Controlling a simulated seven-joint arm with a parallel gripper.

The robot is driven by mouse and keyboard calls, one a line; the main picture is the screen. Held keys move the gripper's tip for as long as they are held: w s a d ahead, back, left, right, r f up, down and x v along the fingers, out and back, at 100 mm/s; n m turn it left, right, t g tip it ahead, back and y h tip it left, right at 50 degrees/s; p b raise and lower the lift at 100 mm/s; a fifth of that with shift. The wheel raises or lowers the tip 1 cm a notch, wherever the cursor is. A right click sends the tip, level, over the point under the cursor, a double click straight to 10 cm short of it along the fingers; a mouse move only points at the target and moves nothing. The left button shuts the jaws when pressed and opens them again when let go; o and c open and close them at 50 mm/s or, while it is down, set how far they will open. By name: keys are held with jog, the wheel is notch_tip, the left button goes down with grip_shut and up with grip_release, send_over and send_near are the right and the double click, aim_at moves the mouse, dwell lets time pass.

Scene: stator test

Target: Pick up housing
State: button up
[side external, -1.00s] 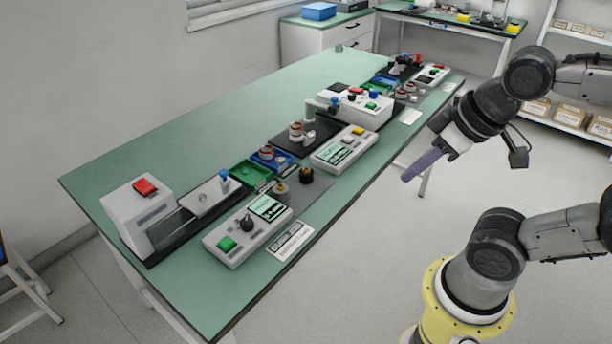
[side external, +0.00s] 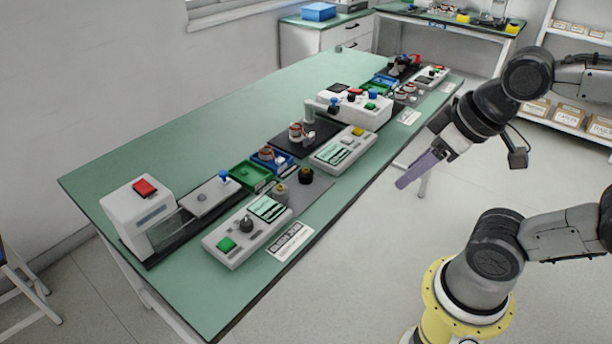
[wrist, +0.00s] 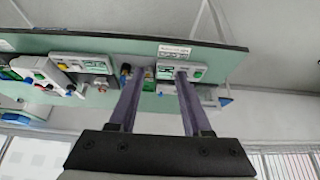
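Two small round parts stand on a grey mat (side external: 317,187) near the front edge of the green bench: a grey cylinder with a brownish top (side external: 281,194) and a dark one (side external: 306,176). I cannot tell for sure which part is the housing. A red-and-white round part (side external: 266,153) sits in a blue bin (side external: 285,162). My gripper (side external: 403,183), with purple fingers, hangs off the bench's front side, apart from all parts. In the wrist view, my gripper's fingers (wrist: 160,72) are spread with nothing held between them; the bench parts show small beyond them.
A white tester with a green button (side external: 228,244) stands at the bench's near end, beside a press-like unit with a red button (side external: 144,187). A green bin (side external: 250,176) adjoins the blue one. More test units (side external: 345,148) line the bench farther back. The bench's wall side (side external: 190,140) is clear.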

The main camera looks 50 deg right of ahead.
jog(key=o, duration=0.6)
jog(key=shift+c, duration=0.2)
